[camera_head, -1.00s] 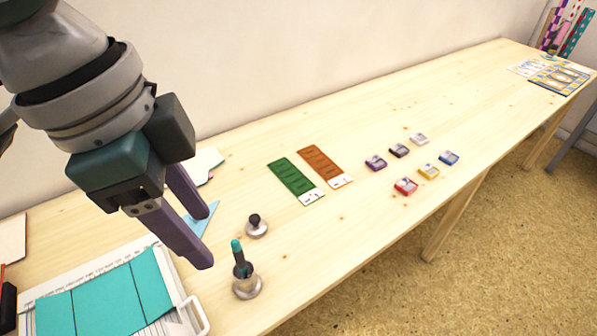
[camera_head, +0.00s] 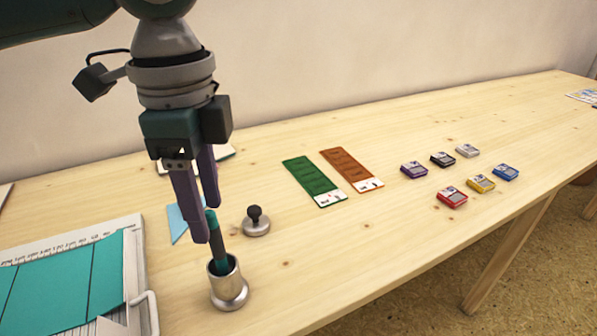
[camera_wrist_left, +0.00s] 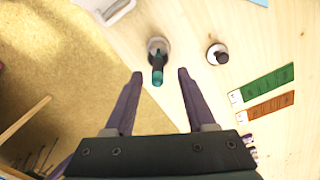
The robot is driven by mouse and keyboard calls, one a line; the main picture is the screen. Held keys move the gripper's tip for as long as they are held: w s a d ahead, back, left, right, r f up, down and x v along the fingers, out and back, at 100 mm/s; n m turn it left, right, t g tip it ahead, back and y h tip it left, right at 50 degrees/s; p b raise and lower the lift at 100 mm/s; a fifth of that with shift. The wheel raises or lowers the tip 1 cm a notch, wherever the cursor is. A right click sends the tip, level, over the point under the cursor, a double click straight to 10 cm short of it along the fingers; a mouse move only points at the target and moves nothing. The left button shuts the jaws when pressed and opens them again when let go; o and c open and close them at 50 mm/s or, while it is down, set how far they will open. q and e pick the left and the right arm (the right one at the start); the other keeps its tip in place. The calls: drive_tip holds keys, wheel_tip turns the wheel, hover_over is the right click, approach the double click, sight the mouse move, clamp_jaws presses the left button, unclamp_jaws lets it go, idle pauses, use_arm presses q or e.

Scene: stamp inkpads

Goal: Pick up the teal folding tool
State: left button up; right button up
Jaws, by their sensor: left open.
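The teal folding tool (camera_head: 216,238) stands upright, leaning slightly, in a small metal cup (camera_head: 229,288) near the table's front edge. In the left wrist view the tool (camera_wrist_left: 157,70) points toward the camera, between and beyond the two fingertips. My left gripper (camera_head: 207,225) is open, its purple fingers pointing down close to the tool's top. In the head view one finger overlaps the top in the picture, and I cannot tell whether they touch. In the left wrist view the open jaws (camera_wrist_left: 160,74) hold nothing. My right gripper is not in view.
A dark-knobbed metal stamp (camera_head: 256,222) stands just behind the cup. A paper trimmer (camera_head: 140,262) with teal sheets lies at left. Green (camera_head: 312,180) and brown (camera_head: 350,168) strips and several small inkpads (camera_head: 452,198) lie to the right. The table between is clear.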

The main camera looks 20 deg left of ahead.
sight(223, 266)
use_arm(q)
drive_tip(key=f, duration=0.3)
drive_tip(key=f+b, duration=0.1)
drive_tip(key=f, duration=0.1)
drive_tip(key=shift+s+d, duration=0.15)
drive_tip(key=shift+d, duration=0.1)
drive_tip(key=shift+r, duration=0.1)
clamp_jaws()
